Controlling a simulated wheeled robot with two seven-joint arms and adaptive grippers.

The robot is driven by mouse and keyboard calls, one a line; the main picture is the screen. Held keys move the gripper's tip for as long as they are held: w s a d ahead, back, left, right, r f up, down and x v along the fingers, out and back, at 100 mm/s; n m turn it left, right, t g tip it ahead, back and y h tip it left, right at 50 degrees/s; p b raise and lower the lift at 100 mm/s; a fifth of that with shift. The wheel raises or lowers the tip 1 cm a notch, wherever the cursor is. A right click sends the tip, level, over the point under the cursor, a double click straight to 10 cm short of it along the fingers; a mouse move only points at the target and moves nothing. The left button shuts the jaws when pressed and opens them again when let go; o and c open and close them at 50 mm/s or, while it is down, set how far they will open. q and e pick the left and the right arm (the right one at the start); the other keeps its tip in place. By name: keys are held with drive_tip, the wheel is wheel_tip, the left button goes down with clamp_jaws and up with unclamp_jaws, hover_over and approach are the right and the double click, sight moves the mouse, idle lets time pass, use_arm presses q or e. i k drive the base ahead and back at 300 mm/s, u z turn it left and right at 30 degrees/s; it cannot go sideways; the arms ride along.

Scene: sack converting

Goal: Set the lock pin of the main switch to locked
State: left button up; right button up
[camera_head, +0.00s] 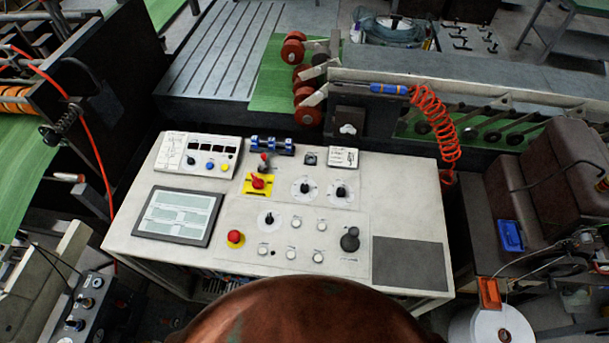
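The main switch appears as a red rotary handle (258,181) on a yellow plate on the light-grey control console (135,244). A small dark part with a red base (264,160) stands just above the plate; I cannot tell whether it is the lock pin. The pin's position is too small to make out. Neither of my grippers shows in this view.
A red emergency button (235,237), black rotary knobs (305,187), white buttons and a dark-framed screen (178,214) surround the switch. A blue block (271,146) sits at the console's back edge. A coiled red hose (436,125) hangs at the right.

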sight(264, 155)
drive_tip(key=z, duration=1.5)
drive_tip(key=k, duration=1.25)
drive_tip(key=u, duration=1.3)
drive_tip(key=i, duration=0.5)
drive_tip(key=z, duration=0.05)
